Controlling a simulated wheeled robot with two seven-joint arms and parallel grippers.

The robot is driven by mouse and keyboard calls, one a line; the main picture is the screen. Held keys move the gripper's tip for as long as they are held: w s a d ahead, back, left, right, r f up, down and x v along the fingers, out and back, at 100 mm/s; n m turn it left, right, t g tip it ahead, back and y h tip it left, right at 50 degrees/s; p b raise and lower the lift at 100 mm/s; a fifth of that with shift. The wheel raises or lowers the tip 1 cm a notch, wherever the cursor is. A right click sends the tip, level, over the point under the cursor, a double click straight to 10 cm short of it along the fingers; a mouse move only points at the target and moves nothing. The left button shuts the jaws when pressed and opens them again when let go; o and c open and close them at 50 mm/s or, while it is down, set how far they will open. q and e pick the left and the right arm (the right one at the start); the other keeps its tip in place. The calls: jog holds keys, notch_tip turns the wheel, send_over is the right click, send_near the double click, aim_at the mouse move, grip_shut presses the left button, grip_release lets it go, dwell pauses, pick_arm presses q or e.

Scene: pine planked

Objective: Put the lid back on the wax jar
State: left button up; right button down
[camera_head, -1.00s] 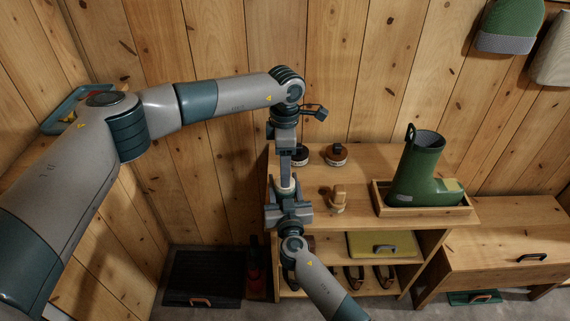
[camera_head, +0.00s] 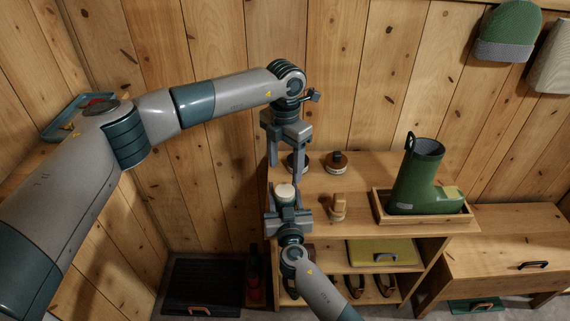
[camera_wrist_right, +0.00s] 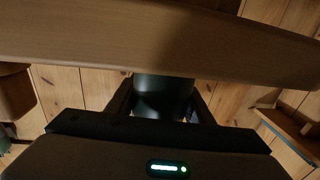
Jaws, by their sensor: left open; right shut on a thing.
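The wax jar shows its pale round top (camera_head: 285,190) between the jaws of my right gripper (camera_head: 287,207), which is shut on it, upright at the shelf's left front. In the right wrist view the jar is a dark, shiny cylinder (camera_wrist_right: 162,95) between the fingers. The pale top looks level; I cannot tell whether it is the lid or bare wax. My left gripper (camera_head: 284,172) points down just above the jar, open, with its fingers apart and nothing seen between them. No separate lid shows clearly.
Two dark round-topped items (camera_head: 336,162) stand at the back of the wooden shelf unit (camera_head: 370,168), one partly behind my left gripper. A small wooden brush-like item (camera_head: 338,208) stands right of the jar. A green boot (camera_head: 417,180) stands in a wooden tray (camera_head: 430,217) further right.

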aim_at(285, 190)
pick_arm(q)
jog(key=shift+f, duration=0.1)
jog(key=shift+f, duration=3.95)
jog(key=shift+c, duration=0.4)
jog(key=c, duration=1)
jog(key=shift+c, duration=0.2)
jog(key=o, duration=1.2)
jog(key=shift+o, duration=0.2)
jog(key=shift+r, duration=0.1)
